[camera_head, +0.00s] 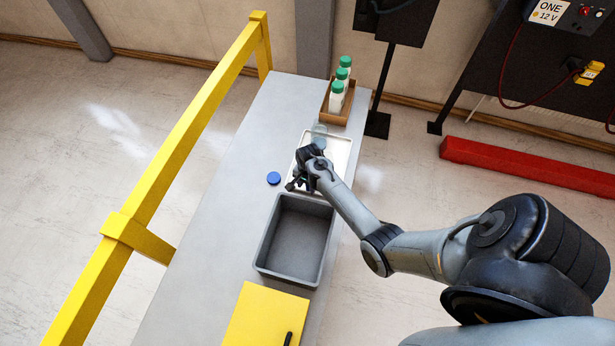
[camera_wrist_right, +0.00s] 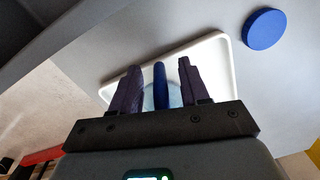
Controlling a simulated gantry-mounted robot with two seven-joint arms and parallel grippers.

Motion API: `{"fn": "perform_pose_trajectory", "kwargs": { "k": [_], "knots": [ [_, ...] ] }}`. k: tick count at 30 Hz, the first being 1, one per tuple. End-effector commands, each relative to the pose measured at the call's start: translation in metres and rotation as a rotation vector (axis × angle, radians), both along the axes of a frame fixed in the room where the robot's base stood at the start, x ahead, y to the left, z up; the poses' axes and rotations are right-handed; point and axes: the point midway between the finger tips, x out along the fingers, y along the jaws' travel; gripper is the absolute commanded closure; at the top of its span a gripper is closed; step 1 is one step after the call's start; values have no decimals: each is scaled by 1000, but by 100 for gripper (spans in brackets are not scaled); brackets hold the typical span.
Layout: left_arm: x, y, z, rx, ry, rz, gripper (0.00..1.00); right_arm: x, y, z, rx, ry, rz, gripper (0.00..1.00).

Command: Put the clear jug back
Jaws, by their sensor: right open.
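The clear jug (camera_head: 319,131) is a faint see-through shape at the white tray (camera_head: 341,146), partly hidden behind my right wrist. My right gripper (camera_head: 296,184) is low over the tray's near left side. In the right wrist view, my right gripper (camera_wrist_right: 160,75) is open, one dark finger on each side of an upright blue bar (camera_wrist_right: 160,86), which looks like the jug's handle. Gaps show between the bar and both fingers. A pale round patch behind it on the tray (camera_wrist_right: 215,50) seems to be the jug's body. My left gripper is out of view.
A blue disc (camera_head: 273,178) lies on the grey table (camera_head: 205,225) left of the tray. An empty grey bin (camera_head: 276,235) stands just nearer. A wooden box (camera_head: 337,117) with green-capped bottles (camera_head: 338,94) is beyond the tray. A yellow panel (camera_head: 262,315) lies in front. The table's left side is clear.

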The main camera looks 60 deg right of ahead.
Motion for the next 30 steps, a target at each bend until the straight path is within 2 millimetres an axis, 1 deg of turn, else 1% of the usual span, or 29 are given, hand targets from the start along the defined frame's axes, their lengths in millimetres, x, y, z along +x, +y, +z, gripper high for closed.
{"fn": "perform_pose_trajectory", "kwargs": {
  "k": [5, 12, 15, 18, 22, 26, 29, 30],
  "knots": [
    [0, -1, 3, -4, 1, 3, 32, 0, 0, 27, -1, -4, -1, 55],
    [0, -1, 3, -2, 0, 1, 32, -2, 0, 71, -2, -3, 0, 55],
    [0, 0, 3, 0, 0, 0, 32, -3, 0, 87, -2, -3, 1, 55],
    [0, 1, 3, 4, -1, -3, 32, -3, 0, 99, -2, -2, -1, 55],
    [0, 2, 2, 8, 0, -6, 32, -6, 1, 109, -9, -3, 17, 55],
    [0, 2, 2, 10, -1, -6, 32, -19, 10, 115, -56, -9, 145, 55],
    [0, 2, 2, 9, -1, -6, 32, -38, 30, 120, -121, -21, 356, 55],
    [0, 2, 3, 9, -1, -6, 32, -48, 42, 123, -148, -27, 463, 55]
  ]
}}
